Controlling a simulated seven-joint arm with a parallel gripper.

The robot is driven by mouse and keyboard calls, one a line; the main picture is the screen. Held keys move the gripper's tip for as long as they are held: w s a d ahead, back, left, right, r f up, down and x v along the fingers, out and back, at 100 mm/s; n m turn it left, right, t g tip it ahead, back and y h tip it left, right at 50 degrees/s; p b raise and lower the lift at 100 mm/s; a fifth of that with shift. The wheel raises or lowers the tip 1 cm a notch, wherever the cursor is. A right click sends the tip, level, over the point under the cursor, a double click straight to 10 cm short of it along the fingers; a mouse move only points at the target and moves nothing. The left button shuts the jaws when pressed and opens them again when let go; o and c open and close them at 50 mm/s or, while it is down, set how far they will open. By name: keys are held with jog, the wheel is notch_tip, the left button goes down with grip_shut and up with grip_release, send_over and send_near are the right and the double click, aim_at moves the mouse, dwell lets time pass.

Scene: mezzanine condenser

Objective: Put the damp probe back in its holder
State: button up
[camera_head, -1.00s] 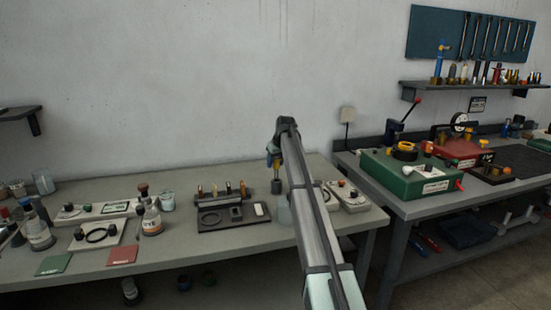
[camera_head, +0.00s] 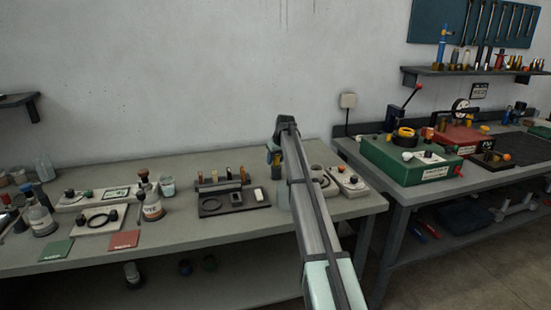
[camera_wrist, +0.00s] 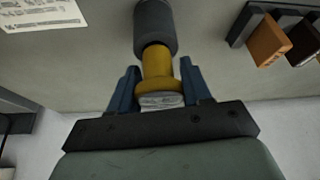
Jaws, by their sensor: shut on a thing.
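My gripper (camera_wrist: 160,90) is shut on a probe with a brass-yellow grip (camera_wrist: 157,65) and a thick grey cylindrical end (camera_wrist: 154,27). In the head view my gripper (camera_head: 275,157) is above the back right part of the left bench, and my arm hides much of the probe. A dark rack (camera_head: 222,186) with several small upright pieces stands to the left. I cannot tell which thing is the probe's holder.
The rack's brown block (camera_wrist: 268,41) shows in the wrist view. A white block with a knob (camera_head: 347,181) stands right of my arm. The front of the bench (camera_head: 200,240) is clear.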

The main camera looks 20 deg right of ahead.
jog(key=o, duration=1.2)
jog(key=shift+r, duration=0.1)
